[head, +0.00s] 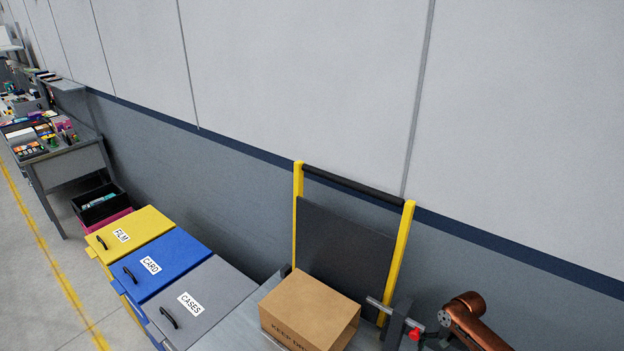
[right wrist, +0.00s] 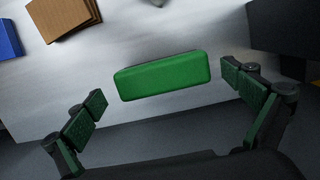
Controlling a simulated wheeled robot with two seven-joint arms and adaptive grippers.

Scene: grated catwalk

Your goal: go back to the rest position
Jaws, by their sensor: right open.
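My right gripper (right wrist: 165,88) shows in the right wrist view with its two dark fingers spread wide. A green oblong block with rounded edges, like a small case (right wrist: 162,76), lies on a pale grey metal surface (right wrist: 190,30). In the picture it sits between the open fingers, and neither finger touches it. How far it is below them I cannot tell. My right gripper cannot be made out in the head view. My left gripper is in neither view.
A cardboard box (head: 309,309) sits on a flat surface before a yellow-framed upright (head: 298,185). Lidded bins stand to the left: FILM (head: 150,225), CARD (head: 180,252) and CASES (head: 215,285). A cluttered bench (head: 75,165) is farther off. A grey wall runs behind; floor at left is clear.

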